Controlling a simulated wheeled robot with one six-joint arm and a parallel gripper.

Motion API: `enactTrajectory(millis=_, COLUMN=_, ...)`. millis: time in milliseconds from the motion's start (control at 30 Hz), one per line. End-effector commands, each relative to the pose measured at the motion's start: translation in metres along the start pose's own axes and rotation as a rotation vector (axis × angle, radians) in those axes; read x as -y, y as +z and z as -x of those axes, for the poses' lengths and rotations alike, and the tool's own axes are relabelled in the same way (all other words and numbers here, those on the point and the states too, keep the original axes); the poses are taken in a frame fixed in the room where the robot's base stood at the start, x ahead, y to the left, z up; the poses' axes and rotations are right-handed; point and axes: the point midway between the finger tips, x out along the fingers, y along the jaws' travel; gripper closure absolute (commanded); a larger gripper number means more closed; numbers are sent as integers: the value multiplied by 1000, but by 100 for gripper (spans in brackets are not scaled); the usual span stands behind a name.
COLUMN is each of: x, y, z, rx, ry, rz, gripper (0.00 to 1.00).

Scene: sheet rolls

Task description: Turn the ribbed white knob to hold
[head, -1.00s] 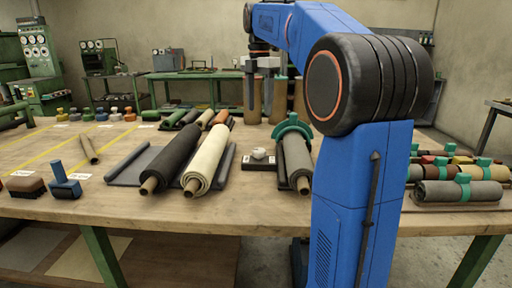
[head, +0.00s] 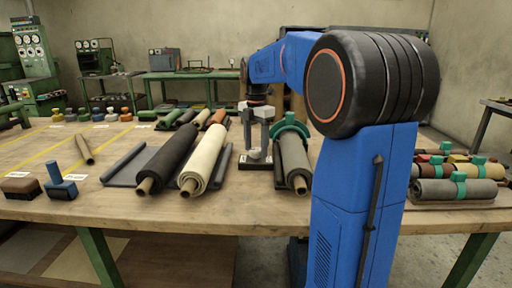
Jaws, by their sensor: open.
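The ribbed white knob (head: 254,154) sits on a small dark base (head: 256,165) with a white label, between the cream roll and the dark grey roll. My gripper (head: 257,153) points down over it, with one finger on each side of the knob. The fingers are apart. They partly hide the knob, and I cannot tell whether they touch it. The label markings and the knob's setting are too small to read.
The cream roll (head: 205,160) and a black roll (head: 166,158) lie to the left. A dark grey roll (head: 296,165) with a green clamp (head: 291,127) lies close on the right. A blue-handled tool (head: 59,181) stands at the left on the wooden table (head: 130,205).

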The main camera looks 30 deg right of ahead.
Motion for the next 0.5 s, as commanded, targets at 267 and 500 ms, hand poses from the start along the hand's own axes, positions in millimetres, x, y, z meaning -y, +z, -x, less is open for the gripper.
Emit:
enactTrajectory(millis=267, x=0, y=0, z=-3, rx=0, ry=0, rz=0, gripper=45)
enactTrajectory(millis=500, x=0, y=0, z=-3, rx=0, ry=0, rz=0, gripper=85)
